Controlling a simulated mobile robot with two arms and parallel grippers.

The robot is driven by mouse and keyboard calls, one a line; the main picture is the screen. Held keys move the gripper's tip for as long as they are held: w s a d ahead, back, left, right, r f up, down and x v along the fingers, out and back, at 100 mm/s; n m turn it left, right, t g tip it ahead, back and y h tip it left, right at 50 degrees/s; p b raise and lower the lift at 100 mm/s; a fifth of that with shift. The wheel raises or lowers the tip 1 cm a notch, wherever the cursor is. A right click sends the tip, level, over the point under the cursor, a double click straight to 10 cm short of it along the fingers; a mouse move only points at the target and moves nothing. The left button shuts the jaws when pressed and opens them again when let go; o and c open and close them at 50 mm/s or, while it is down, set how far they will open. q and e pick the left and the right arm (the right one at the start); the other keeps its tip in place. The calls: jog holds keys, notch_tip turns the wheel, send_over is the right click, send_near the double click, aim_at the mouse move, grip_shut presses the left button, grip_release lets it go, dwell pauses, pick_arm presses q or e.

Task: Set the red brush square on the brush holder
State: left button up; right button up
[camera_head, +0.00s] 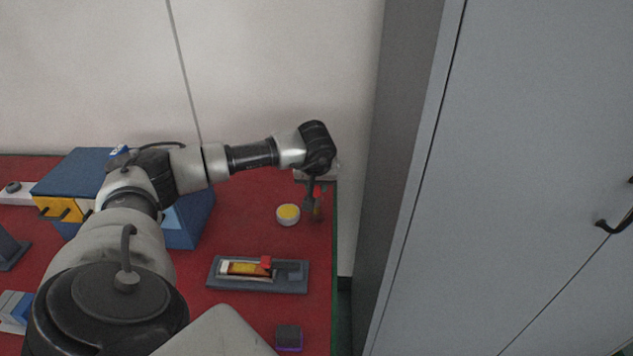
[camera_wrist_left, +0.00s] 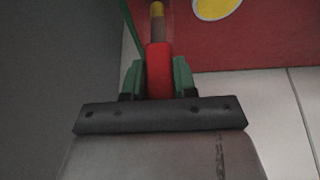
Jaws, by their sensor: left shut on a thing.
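The red brush (camera_wrist_left: 158,70) is held between the green finger pads of my left gripper (camera_wrist_left: 158,78). Its red part is at the pads, and a brown section with a yellow end sticks out beyond them. In the head view the left gripper (camera_head: 314,196) is over the far right corner of the red table. The brush shows there only as a small red and brown shape (camera_head: 318,206), pointing down. I cannot tell for sure which thing is the brush holder. My right gripper is not in view.
A white dish with yellow content (camera_head: 288,214) is just left of the gripper. A dark grey tray (camera_head: 215,280) with red and yellow parts lies nearer. A small dark block (camera_head: 289,337) is at the front. A tall grey cabinet (camera_head: 500,180) stands right of the table (camera_head: 318,255).

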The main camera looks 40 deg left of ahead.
pick_arm(q)
jog(key=shift+f+b, duration=0.6)
jog(key=shift+f, duration=0.35)
jog(key=o, duration=1)
jog(key=shift+r, duration=0.15)
jog(key=v, duration=1)
jog(key=shift+s+d+r+b, duration=0.15)
jog(key=shift+r+b, duration=0.15)
